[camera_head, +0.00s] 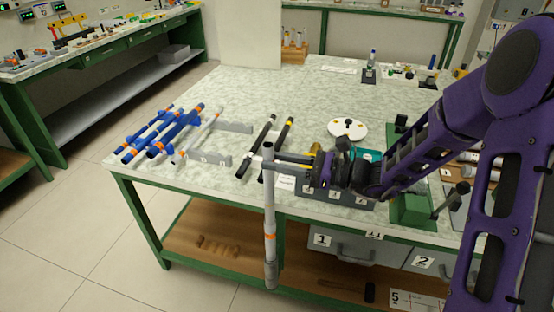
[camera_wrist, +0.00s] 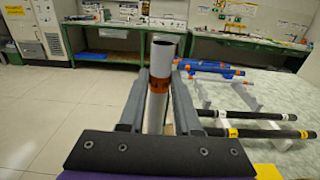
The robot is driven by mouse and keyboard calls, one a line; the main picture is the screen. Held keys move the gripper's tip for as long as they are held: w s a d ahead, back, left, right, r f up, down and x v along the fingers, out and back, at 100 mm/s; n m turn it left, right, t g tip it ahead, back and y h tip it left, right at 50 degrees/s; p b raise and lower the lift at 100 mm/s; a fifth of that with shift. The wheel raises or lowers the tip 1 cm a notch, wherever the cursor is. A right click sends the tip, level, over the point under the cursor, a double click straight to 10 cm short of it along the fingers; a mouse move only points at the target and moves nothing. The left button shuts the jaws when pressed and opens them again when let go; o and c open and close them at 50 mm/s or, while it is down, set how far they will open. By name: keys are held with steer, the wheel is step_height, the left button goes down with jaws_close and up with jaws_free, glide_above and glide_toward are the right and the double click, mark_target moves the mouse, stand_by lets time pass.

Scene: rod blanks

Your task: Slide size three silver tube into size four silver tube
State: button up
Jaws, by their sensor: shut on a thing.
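A long silver tube (camera_head: 269,205) hangs upright in my gripper (camera_head: 272,161), past the table's front edge. My gripper is shut around it near its upper end. An orange band shows on its lower half. In the wrist view the tube (camera_wrist: 157,110) stands between the fingers (camera_wrist: 157,95), its dark open mouth facing up, with an orange band below it. I cannot tell whether its lower length is a second tube. Another silver tube (camera_head: 202,132) with orange marking lies slanted on the grey rack. The size of each tube cannot be read.
Blue tubes (camera_head: 165,133) with orange bands lie left on the rack (camera_head: 215,160). Black tubes (camera_head: 261,140) with light or yellow bands lie behind the held tube. A white disc (camera_head: 347,129) and a green fixture (camera_head: 410,205) are near my arm.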

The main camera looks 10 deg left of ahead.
steer(key=shift+f+b, duration=0.7)
steer(key=shift+f, duration=3.1)
steer(key=o, duration=1.1)
steer(key=shift+c, duration=0.2)
steer(key=s+d+p, duration=0.1)
steer(key=d, duration=1.6)
steer(key=shift+s+d, duration=0.2)
steer(key=shift+r, duration=0.1)
